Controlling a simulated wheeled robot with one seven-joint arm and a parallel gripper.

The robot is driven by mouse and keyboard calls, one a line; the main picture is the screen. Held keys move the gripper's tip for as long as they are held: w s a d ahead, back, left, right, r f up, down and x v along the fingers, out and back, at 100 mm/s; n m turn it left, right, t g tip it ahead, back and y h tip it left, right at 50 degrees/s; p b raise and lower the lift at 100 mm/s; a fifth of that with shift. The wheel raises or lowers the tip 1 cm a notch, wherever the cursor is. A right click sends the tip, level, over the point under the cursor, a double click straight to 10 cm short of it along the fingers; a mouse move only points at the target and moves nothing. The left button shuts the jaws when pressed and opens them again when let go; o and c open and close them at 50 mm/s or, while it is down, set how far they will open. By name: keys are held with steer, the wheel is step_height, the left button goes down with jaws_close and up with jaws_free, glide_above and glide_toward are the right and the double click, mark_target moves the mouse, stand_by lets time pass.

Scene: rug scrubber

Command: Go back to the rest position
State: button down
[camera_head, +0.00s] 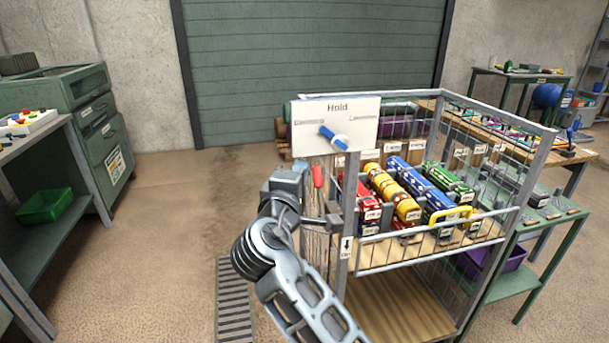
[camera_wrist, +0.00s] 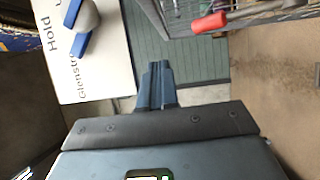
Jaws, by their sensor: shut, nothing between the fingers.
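My gripper (camera_wrist: 157,85) shows in the wrist view with its fingers together and nothing between them. In the head view my arm reaches up from the bottom middle, with its end beside the left side of a wire cart. A white panel (camera_head: 360,110) marked "Hold" stands on the cart's left end, with a blue knob (camera_head: 333,137) on it. The panel (camera_wrist: 105,75) and the blue knob (camera_wrist: 80,30) also show at the left of the wrist view, apart from the fingers. A red-handled lever (camera_head: 317,176) hangs below the panel; its red grip (camera_wrist: 210,22) is at the wrist view's upper right.
The cart's basket (camera_head: 435,253) holds several red, yellow, blue and green rolls. Benches stand right behind the cart. A green cabinet (camera_head: 95,130) and a shelf with a green bin (camera_head: 45,206) are at the left. The floor (camera_head: 165,220) between shelf and cart is clear.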

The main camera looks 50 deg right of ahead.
steer(key=a+r, duration=0.1)
steer(key=s+a+r, duration=0.1)
steer(key=shift+s+a, duration=0.15)
steer(key=shift+a, duration=0.25)
steer(key=shift+f, duration=0.1)
steer(key=s+a+f+n+t+y, duration=0.1)
steer(key=s+a+f+t+y, duration=0.15)
steer(key=f, duration=0.45)
steer(key=s+a+f+n+t+y, duration=0.1)
steer(key=s+a+f+n+y, duration=0.1)
steer(key=s+a+f+y, duration=0.35)
steer(key=s+a+f+t+y, duration=0.1)
steer(key=s+a+f+y, duration=0.35)
steer(key=s+f, duration=0.35)
steer(key=s+a+r+m+y, duration=0.1)
steer(key=s+r+m, duration=0.1)
steer(key=s, duration=0.5)
steer(key=s+a+r+m+t+y, duration=0.1)
steer(key=s+a+r+m, duration=0.1)
steer(key=s, duration=0.5)
steer(key=s+a+r+m+y, duration=0.1)
steer(key=s+r+m, duration=0.3)
steer(key=s, duration=0.3)
steer(key=shift+s+a+y, duration=0.3)
steer(key=shift+a+y, duration=0.05)
steer(key=shift+a, duration=0.05)
